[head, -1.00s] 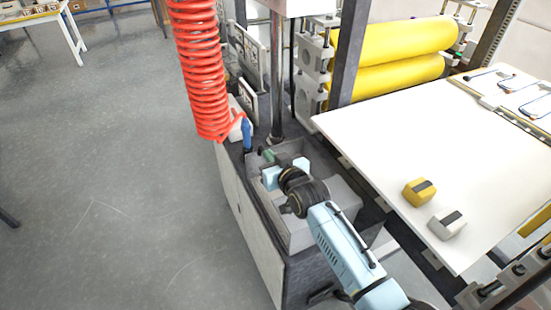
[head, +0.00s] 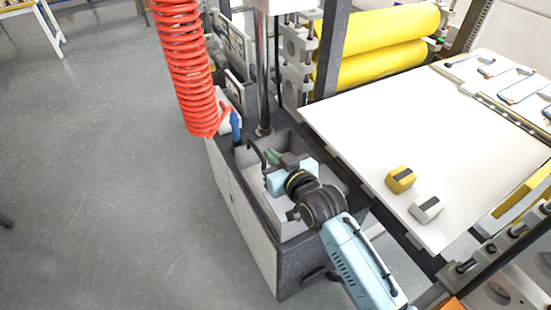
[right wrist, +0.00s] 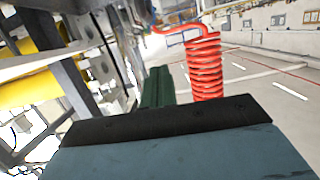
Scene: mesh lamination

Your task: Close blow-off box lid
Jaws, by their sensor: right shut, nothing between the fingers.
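The blow-off box (head: 291,227) is a grey open-topped bin set in the top of a grey cabinet, and its inside shows. I cannot make out the lid clearly; a thin dark bent bar (head: 256,151) stands at the box's far end, and I cannot tell if it belongs to the lid. My right gripper (head: 273,156) is over the far part of the box, with its green fingers shut and empty near the dark bar. The green fingers also show in the right wrist view (right wrist: 157,88). My right arm hides part of the box. My left gripper is not in view.
A red coiled hose (head: 183,70) with a blue nozzle (head: 235,127) hangs left of the box. A white table (head: 385,135) with a yellow block (head: 400,179) and a grey block (head: 425,208) lies right. Yellow rollers (head: 375,60) stand behind.

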